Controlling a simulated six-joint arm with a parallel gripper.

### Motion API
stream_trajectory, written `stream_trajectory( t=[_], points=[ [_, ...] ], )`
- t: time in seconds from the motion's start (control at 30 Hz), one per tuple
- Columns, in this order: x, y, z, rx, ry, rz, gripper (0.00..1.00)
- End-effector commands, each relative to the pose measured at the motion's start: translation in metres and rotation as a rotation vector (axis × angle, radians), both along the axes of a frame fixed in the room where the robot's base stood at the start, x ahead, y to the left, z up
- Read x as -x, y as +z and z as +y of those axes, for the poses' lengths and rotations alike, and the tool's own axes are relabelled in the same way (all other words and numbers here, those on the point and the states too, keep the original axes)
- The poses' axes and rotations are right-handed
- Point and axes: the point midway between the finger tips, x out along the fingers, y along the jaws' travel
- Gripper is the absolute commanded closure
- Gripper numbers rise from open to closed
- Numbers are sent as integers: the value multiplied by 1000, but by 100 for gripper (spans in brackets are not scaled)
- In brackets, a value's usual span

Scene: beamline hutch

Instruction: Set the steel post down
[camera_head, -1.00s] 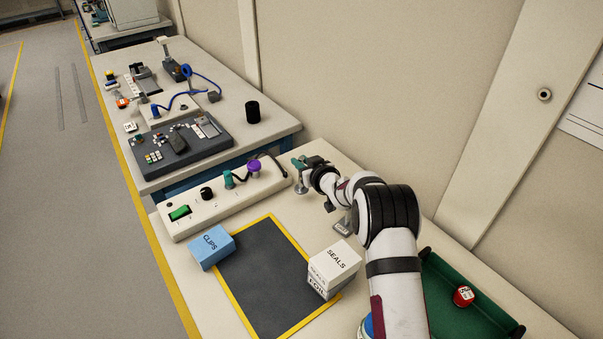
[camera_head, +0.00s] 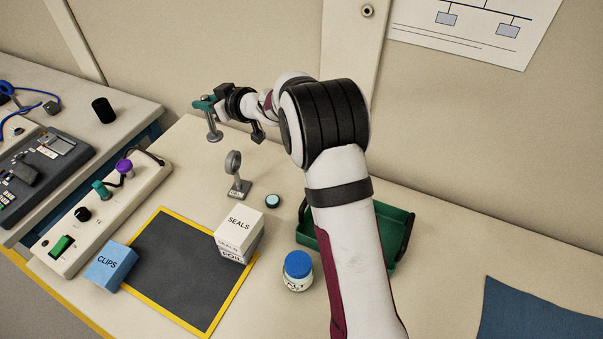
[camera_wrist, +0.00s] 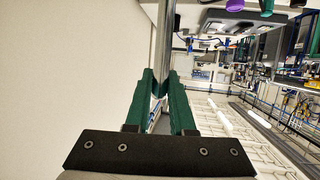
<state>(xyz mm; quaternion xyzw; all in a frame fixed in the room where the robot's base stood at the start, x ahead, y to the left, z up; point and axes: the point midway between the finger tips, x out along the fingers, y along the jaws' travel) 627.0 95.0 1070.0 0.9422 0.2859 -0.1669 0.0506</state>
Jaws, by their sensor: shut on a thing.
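The steel post (camera_head: 213,124) is a slim grey rod with a round base, held upright near the back left of the cream table. Its base appears at or just above the tabletop; I cannot tell if it touches. My gripper (camera_head: 205,104) has green fingers shut on the post's upper part. In the wrist view, the post (camera_wrist: 166,40) runs up from between the green fingertips of my gripper (camera_wrist: 160,84). Its base is not clear there.
A grey ring stand (camera_head: 236,180) and a small round disc (camera_head: 273,201) stand nearby. A control box (camera_head: 100,215) with a purple knob lies left. White boxes (camera_head: 238,232), a blue CLIPS box (camera_head: 110,266), a blue-lidded jar (camera_head: 298,270) and a green tray (camera_head: 395,225) stand nearer.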

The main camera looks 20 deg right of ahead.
Motion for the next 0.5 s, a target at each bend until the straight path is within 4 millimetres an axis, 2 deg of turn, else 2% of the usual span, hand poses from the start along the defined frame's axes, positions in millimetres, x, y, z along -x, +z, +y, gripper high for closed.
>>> stream_trajectory(
  t=[0.03,0.27,0.37,0.5],
  points=[
    [0,6,-5,1,-3,-4,100],
    [6,7,-58,1,-9,-20,100],
    [13,9,-89,3,-12,-29,100],
    [33,10,-147,5,-16,-37,100]
  ],
)
